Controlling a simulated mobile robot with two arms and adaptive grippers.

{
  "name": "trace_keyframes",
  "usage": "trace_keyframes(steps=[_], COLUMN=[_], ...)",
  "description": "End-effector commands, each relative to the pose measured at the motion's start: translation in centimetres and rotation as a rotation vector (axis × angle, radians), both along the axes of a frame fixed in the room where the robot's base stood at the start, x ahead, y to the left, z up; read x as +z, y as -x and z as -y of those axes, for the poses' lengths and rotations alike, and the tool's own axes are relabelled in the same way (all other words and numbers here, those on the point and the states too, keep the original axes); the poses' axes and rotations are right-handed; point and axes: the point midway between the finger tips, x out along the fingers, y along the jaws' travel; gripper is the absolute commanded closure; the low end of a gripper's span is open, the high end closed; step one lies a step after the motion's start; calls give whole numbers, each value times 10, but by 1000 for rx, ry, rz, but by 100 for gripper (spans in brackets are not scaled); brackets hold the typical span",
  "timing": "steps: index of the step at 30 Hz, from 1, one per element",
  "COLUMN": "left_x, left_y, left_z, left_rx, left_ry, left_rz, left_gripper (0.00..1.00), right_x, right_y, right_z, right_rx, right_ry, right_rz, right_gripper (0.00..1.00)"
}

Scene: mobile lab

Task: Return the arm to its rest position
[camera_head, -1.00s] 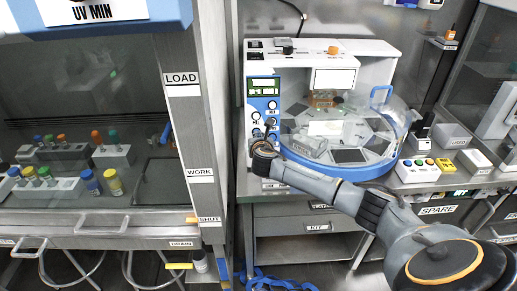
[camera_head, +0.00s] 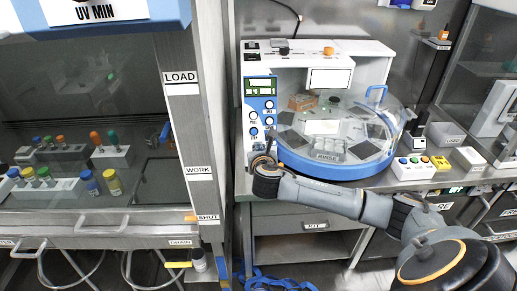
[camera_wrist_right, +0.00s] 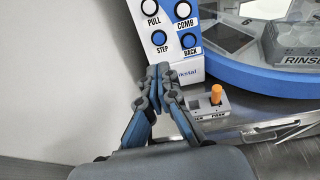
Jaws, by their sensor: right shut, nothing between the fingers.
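My right arm comes in from the lower right in the head view and reaches to the front left corner of the white and blue machine (camera_head: 262,112). My right gripper (camera_head: 268,150) is small and partly hidden there by its own wrist. In the right wrist view the gripper (camera_wrist_right: 159,72) is shut, with its fingertips together and nothing between them. It sits just in front of the button panel (camera_wrist_right: 172,38), below the STEP button (camera_wrist_right: 160,38). I cannot tell whether it touches the panel. My left gripper is not in view.
A small box with an orange switch (camera_wrist_right: 216,95) is close to the right of the gripper. The machine's round tray has a blue rim (camera_head: 335,172) and a clear lid (camera_head: 385,115). A button box (camera_head: 413,168) stands right. A cabinet post (camera_head: 195,150) is at left.

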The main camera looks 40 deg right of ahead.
Motion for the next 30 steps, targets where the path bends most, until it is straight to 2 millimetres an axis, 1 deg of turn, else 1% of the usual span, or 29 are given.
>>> trace_keyframes(steps=[23, 26, 29, 30], left_x=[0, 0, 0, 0], left_y=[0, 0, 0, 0], left_z=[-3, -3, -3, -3], left_rx=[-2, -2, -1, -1], left_ry=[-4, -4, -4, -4], left_rz=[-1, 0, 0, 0], left_gripper=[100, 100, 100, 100], right_x=[0, -13, -54, -78], right_y=[0, 0, 2, 5], right_z=[0, 0, -1, -1], right_rx=[1, -8, -48, -75], right_ry=[-2, -40, -169, -246], right_rz=[0, -4, -14, -18], right_gripper=[100, 100, 100, 100])
